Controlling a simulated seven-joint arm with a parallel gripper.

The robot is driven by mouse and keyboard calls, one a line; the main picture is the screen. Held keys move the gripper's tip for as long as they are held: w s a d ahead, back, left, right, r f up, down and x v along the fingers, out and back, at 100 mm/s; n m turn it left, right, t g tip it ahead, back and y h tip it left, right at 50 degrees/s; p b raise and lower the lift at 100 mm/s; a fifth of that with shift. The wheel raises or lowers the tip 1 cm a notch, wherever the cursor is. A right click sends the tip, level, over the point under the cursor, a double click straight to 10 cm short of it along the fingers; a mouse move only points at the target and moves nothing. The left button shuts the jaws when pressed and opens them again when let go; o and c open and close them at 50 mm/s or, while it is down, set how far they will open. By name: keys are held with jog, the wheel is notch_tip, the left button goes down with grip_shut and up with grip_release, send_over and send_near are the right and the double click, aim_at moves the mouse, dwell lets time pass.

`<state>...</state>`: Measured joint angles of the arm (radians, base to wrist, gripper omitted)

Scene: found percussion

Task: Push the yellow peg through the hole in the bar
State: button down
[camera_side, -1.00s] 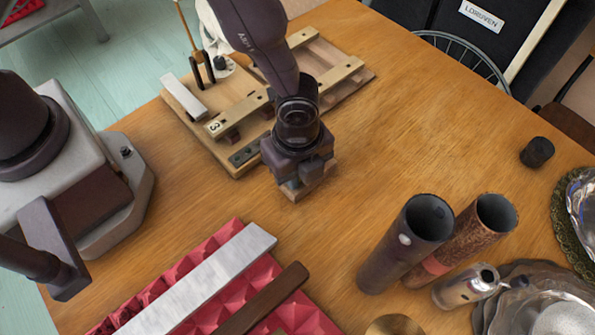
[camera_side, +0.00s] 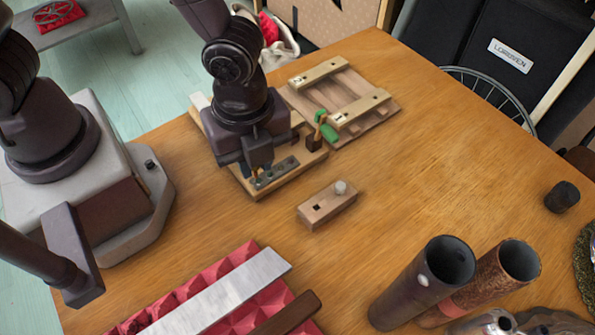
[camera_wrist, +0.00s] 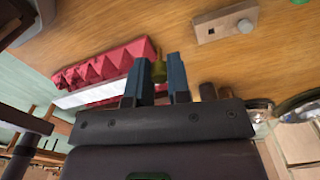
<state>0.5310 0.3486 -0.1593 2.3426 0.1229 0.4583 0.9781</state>
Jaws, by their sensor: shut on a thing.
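My gripper (camera_wrist: 158,80) is shut on the yellow peg (camera_wrist: 158,71), which looks olive-yellow between the two blue-grey fingertips in the wrist view. In the side view my gripper (camera_side: 261,173) is low over the dark grey strip with holes (camera_side: 284,168) on the left wooden board. The peg's tip and any contact with the strip cannot be made out there. Pale wooden bars with end holes, marked 1 (camera_side: 362,107) and 2 (camera_side: 320,73), lie across the right board (camera_side: 385,112). My arm hides much of the left board.
A wooden block (camera_side: 318,211) with a square hole and a pale knob stands in front of the boards. A green piece (camera_side: 325,131) lies by bar 1. Red foam (camera_side: 240,262) with a metal bar and two tubes (camera_side: 397,300) are nearer. The table's middle right is clear.

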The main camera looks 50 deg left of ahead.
jog(key=s+a+r, duration=0.2)
jog(key=s+a, duration=0.1)
jog(key=w+a, duration=0.7)
jog(key=shift+w+a+f, duration=0.15)
jog(key=shift+a+f, duration=0.15)
jog(key=shift+f, duration=0.1)
jog(key=shift+f, duration=2.95)
jog(key=shift+f, duration=1.65)
jog(key=c, duration=1)
grip_release()
